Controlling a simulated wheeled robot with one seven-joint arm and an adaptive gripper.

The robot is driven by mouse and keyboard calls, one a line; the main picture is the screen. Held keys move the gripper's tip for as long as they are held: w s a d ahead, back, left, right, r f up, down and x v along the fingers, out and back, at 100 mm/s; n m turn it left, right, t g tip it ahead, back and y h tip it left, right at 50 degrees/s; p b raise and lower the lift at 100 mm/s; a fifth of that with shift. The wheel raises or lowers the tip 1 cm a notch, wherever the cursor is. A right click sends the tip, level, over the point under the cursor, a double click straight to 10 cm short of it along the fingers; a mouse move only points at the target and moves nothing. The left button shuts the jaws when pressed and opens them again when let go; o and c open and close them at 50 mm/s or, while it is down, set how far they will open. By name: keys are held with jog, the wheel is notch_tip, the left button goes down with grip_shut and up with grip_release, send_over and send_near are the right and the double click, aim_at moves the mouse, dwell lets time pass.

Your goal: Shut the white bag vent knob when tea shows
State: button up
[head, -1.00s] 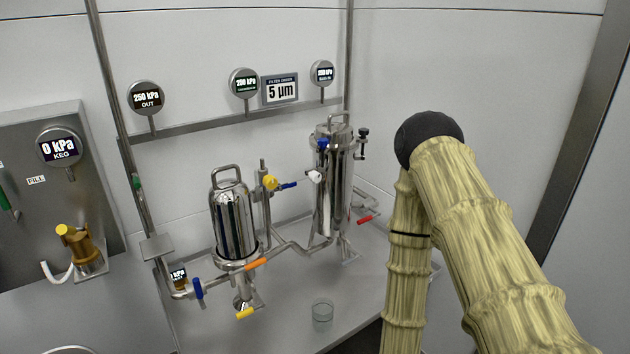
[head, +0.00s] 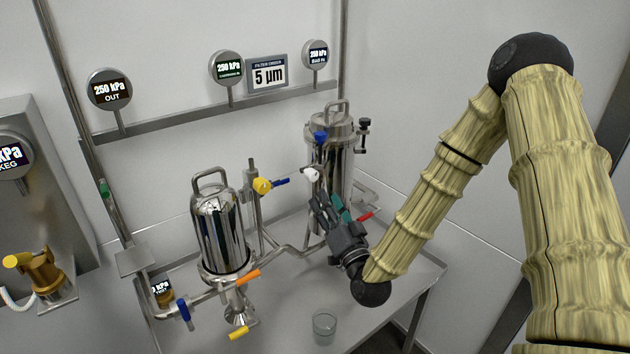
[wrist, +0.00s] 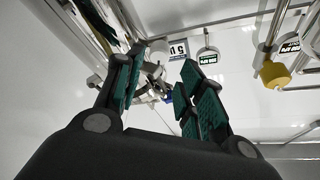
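The white bag vent knob (head: 311,174) is at the upper left front of the tall steel housing (head: 342,140). A blue knob (head: 320,136) sits above it. My gripper (head: 327,200) is just below and slightly right of the white knob in the head view, fingers pointing up toward it. No contact is visible. In the wrist view my gripper (wrist: 157,75) has its two green-padded fingers spread, with nothing seen between the pads. Whether the white knob lies between them is unclear. No tea can be made out at the knob.
The shorter steel housing (head: 217,230) with a yellow knob (head: 262,186) and orange handle (head: 247,276) stands left. A clear glass (head: 324,325) is at the bench front. A red handle (head: 365,216) is right of my gripper. Gauges line the wall rail (head: 180,121).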

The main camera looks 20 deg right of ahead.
aim_at(314, 180)
jog(key=x, duration=0.7)
jog(key=shift+w, duration=0.4)
